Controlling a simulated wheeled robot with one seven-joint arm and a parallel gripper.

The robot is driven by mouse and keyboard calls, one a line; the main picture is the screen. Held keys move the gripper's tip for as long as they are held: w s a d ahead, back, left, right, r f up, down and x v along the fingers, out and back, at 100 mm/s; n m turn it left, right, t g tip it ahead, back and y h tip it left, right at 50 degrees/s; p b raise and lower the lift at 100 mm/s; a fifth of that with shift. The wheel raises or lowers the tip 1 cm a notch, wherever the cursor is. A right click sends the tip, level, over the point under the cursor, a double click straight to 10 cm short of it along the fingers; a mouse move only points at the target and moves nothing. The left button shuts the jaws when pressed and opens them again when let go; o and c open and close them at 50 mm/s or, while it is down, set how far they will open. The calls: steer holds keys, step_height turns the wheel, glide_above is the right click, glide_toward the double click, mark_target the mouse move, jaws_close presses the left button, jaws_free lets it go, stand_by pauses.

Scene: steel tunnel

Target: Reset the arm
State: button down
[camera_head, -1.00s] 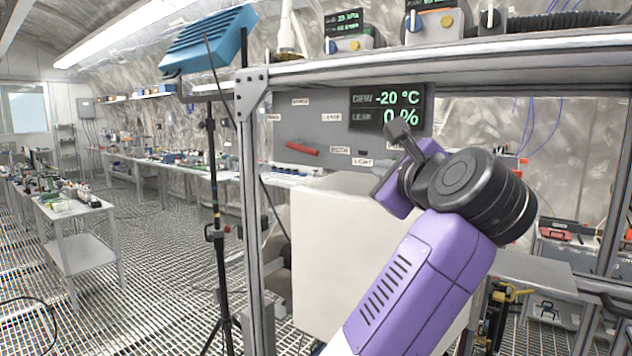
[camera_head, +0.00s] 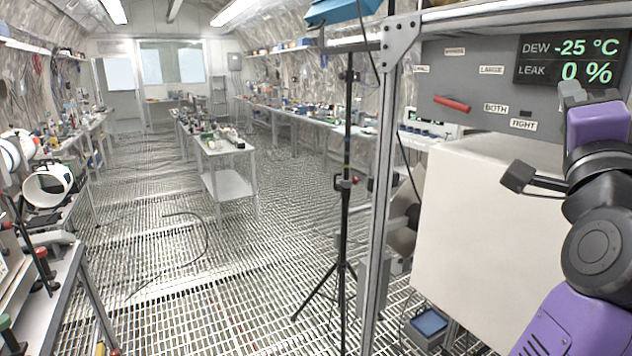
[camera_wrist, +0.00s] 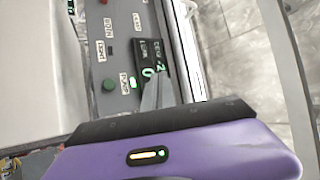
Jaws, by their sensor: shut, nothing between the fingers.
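My arm's purple and black links stand at the right edge of the head view, in front of a grey control panel (camera_head: 470,75) and a white box (camera_head: 480,220). My gripper (camera_wrist: 154,84) shows in the wrist view as a narrow grey pair of fingers beyond the purple hand. The fingers are together with nothing between them. They point towards the panel, which also shows in the wrist view (camera_wrist: 112,45). I cannot tell the gap between fingertips and panel.
A metal frame post (camera_head: 383,200) and a black tripod stand (camera_head: 345,200) stand left of the white box. A red handle (camera_head: 451,103) and a dew and leak display (camera_head: 567,61) are on the panel. A cart (camera_head: 225,165) stands farther back. The grated floor between is mostly open.

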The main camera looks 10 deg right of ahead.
steer(key=s+a+f+n+t+y, duration=0.1)
steer(key=s+a+f+n+y, duration=0.3)
steer(key=f+n, duration=0.35)
steer(key=s+a+f+n+t+y, duration=0.1)
steer(key=a+f+n+y, duration=0.2)
steer(key=a+f+n, duration=0.45)
steer(key=s+a+f+n+t+y, duration=0.25)
steer(key=f+n+y, duration=0.2)
steer(key=f, duration=0.55)
steer(key=s+a+f+g, duration=0.2)
steer(key=s+f+g, duration=0.1)
steer(key=s+f, duration=0.4)
steer(key=s+a+f+n+g+y, duration=0.1)
steer(key=s+a+f+g, duration=0.1)
steer(key=s+f, duration=0.6)
steer(key=s+a+f+g, duration=0.2)
steer(key=s+f+g, duration=0.2)
steer(key=s+f, duration=0.4)
steer(key=s, duration=0.4)
steer(key=shift+s+a+f, duration=0.15)
steer(key=shift+s+a, duration=0.1)
steer(key=shift+s, duration=0.05)
steer(key=shift+r, duration=0.2)
